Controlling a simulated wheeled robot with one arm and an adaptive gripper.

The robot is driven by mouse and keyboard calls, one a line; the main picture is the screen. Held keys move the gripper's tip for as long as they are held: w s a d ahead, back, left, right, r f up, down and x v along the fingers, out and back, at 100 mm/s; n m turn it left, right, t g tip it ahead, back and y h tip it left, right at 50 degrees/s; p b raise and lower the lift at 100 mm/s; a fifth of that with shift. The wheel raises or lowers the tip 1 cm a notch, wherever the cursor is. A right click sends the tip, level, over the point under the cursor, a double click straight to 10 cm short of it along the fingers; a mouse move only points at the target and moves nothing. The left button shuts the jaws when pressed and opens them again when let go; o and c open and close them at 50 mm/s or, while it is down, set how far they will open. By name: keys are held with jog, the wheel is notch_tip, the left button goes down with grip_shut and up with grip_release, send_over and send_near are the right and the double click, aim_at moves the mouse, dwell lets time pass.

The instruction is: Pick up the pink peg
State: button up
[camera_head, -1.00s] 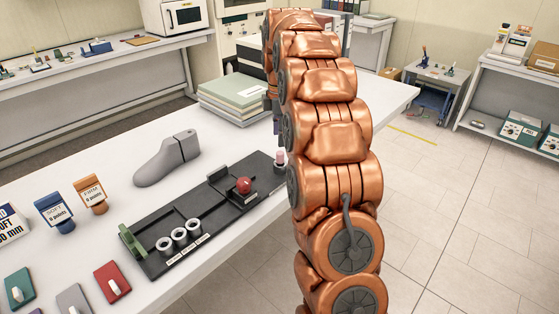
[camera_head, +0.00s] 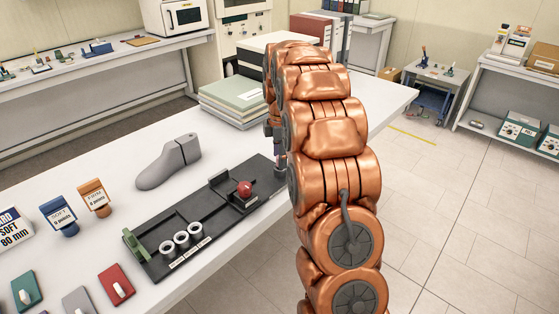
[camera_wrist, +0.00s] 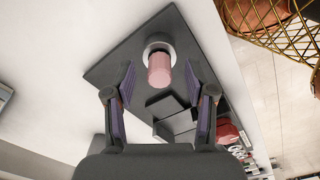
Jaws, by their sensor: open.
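The pink peg (camera_wrist: 159,70) shows in the wrist view, standing in a pale ring-shaped holder (camera_wrist: 157,44) on the dark tray (camera_wrist: 120,62). My gripper (camera_wrist: 158,82) is open, with one finger on each side of the peg and a gap between finger and peg on both sides.
On the tray are a red ball (camera_head: 244,188), several white rings (camera_head: 181,239) and a green block (camera_head: 135,243). A grey shoe last (camera_head: 170,163) stands behind it. The table's right edge is close to the tray.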

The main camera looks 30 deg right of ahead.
jog(key=shift+f, duration=0.65)
grip_shut()
